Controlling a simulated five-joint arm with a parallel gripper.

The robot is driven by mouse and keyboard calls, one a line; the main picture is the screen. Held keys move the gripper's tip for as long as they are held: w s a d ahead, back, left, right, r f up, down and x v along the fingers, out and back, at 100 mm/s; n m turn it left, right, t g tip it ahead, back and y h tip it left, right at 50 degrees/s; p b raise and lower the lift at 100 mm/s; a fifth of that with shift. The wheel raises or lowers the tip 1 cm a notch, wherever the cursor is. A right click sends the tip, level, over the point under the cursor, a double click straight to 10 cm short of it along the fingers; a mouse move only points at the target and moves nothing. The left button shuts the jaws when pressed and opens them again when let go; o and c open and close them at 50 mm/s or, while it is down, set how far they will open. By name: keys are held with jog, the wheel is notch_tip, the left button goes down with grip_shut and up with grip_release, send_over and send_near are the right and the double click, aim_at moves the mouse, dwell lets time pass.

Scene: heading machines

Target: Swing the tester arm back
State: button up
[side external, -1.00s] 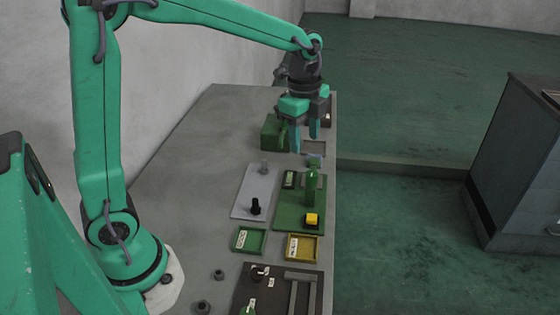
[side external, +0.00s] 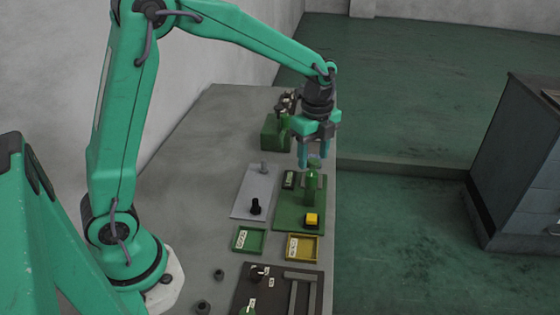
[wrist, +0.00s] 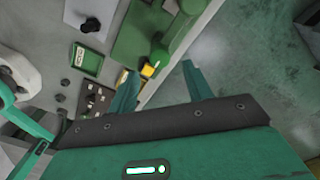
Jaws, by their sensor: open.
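The tester appears to be the green plate (side external: 287,217) near the bench's right edge. It bears an upright green post or arm (side external: 311,187), a small dark display (side external: 289,180) and a yellow button (side external: 312,219). My gripper (side external: 315,160) is open and empty, pointing down just above the top of the green post. I cannot tell whether the fingers touch it; they partly hide what lies behind. In the wrist view, the green plate (wrist: 132,42) and yellow button (wrist: 149,69) lie beyond my open fingers (wrist: 158,85).
A grey plate with knobs (side external: 249,207) lies left of the tester. Green (side external: 240,250) and yellow (side external: 291,257) trays sit in front, then a dark panel (side external: 250,278). A green machine (side external: 272,135) stands behind. The bench's left part is clear.

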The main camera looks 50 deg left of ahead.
aim_at(312, 173)
jog(key=shift+f, duration=2.3)
grip_shut()
